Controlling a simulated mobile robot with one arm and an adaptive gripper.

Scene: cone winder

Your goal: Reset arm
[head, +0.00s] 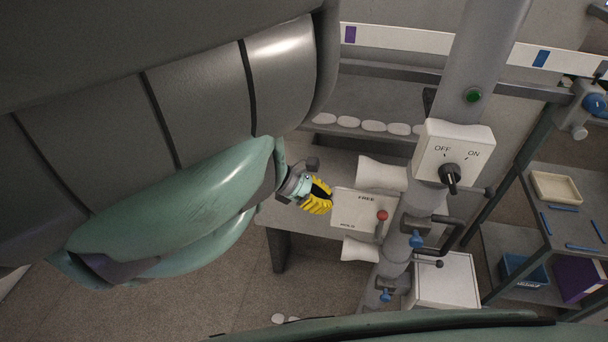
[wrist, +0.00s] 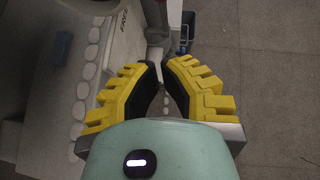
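My gripper (head: 318,197) has yellow stepped fingers with dark pads. In the head view it hangs above the grey bench, just left of the white panel marked FREE (head: 350,208). In the wrist view my gripper (wrist: 163,80) points away from the camera. Its two fingers stand apart with a gap between the tips, and nothing is held between them. My green forearm reaches in from the left in the head view. The red-knobbed lever (head: 383,216) stands right of the gripper, apart from it.
A grey post carries a white OFF/ON switch box (head: 454,152) with a dark knob. White rolls (head: 381,173) lie beside the FREE panel. Several white pads (head: 374,126) line the back ledge. A shelf rack (head: 572,205) with a cream tray (head: 556,188) stands right. Floor is open at lower left.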

